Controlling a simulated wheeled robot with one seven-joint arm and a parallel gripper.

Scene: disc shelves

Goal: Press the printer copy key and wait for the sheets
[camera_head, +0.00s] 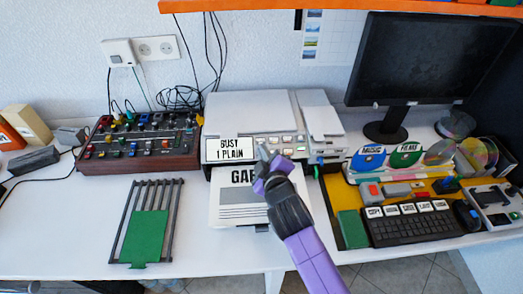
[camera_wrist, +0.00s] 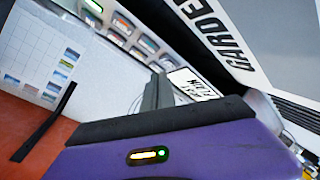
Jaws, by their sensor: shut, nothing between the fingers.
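The printer (camera_head: 228,123) stands against the wall in the middle of the desk. Its display (camera_head: 229,149) reads "BUSY 1 PLAIN". Its keys (camera_head: 285,140) form small rows right of the display; they also show in the wrist view (camera_wrist: 122,24). Printed sheet matter (camera_head: 237,207) with large letters starting "GAR" lies at the printer's front; the wrist view shows "GARDE" lettering (camera_wrist: 225,35). My gripper (camera_head: 265,153) is shut and empty, its tip at the printer's front by the display and keys. I cannot tell whether it touches a key.
A mixer-like panel (camera_head: 140,145) and a rack with a green card (camera_head: 144,237) are at left. A monitor (camera_head: 430,60), keyboard (camera_head: 415,224) and discs (camera_head: 477,153) are at right. Bare desk (camera_head: 60,225) lies at front left.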

